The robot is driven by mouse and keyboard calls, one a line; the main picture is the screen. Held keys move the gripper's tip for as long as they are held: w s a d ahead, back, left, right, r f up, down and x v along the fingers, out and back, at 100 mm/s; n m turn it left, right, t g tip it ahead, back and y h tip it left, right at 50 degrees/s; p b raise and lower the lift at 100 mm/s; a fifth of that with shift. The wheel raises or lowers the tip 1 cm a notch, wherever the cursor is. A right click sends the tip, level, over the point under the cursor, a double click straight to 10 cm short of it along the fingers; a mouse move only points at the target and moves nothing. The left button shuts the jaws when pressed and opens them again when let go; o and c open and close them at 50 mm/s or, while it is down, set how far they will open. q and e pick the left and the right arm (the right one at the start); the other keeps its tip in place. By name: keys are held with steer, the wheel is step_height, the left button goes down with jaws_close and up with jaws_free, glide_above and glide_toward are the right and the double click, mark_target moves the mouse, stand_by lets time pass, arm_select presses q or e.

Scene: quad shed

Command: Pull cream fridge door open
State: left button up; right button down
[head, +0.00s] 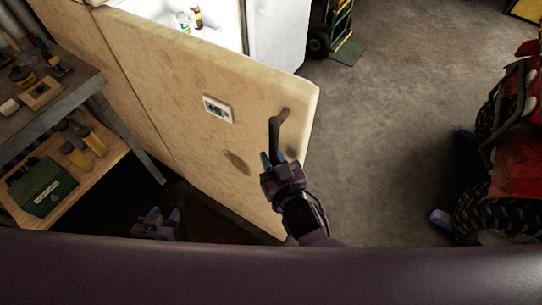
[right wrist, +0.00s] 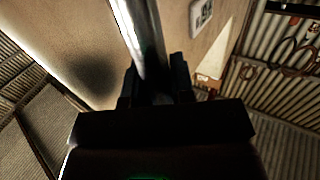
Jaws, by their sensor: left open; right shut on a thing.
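The cream fridge door (head: 185,100) stands ajar in the head view, with the lit white fridge inside (head: 228,22) showing behind its top edge. A dark handle (head: 276,132) is on the door's outer face near its free edge. My right gripper (head: 272,160) is shut on the handle's lower part. In the right wrist view the handle (right wrist: 142,40) runs up from between the fingers, beside the door face (right wrist: 80,40). My left gripper (head: 160,218) is open and empty, low at the left, near the door's bottom and apart from it.
A workbench (head: 75,95) with tools, several yellow-handled items and a green box (head: 42,186) stands at the left. A red quad bike (head: 515,150) is at the right. A hand truck (head: 335,35) stands at the back. The concrete floor (head: 390,130) between door and quad is clear.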

steer(key=shift+d+f, duration=0.35)
steer(key=shift+f, duration=0.05)
steer(key=c, duration=1.3)
jaws_free()
steer(key=shift+c, duration=0.2)
steer(key=o, duration=0.4)
steer(key=shift+s+d+r, duration=0.15)
steer(key=shift+r, duration=0.05)
steer(key=shift+c, duration=0.2)
steer(key=shift+a+r, duration=0.1)
steer(key=shift+a, duration=0.15)
steer(key=v, duration=1)
steer(key=shift+s+d+b, duration=0.2)
steer(key=shift+s+b, duration=0.1)
steer(key=shift+b, duration=0.15)
steer(key=s+d+f+m+g+h, duration=0.1)
steer(key=d+f+h, duration=0.3)
steer(key=d, duration=0.8)
steer(key=d+f+m+g+h, duration=0.3)
steer(key=d+f, duration=0.3)
steer(key=d, duration=0.6)
steer(key=shift+s+f+g+h, duration=0.2)
steer(key=shift+s+g+h, duration=0.15)
steer(key=shift+g+h, duration=0.05)
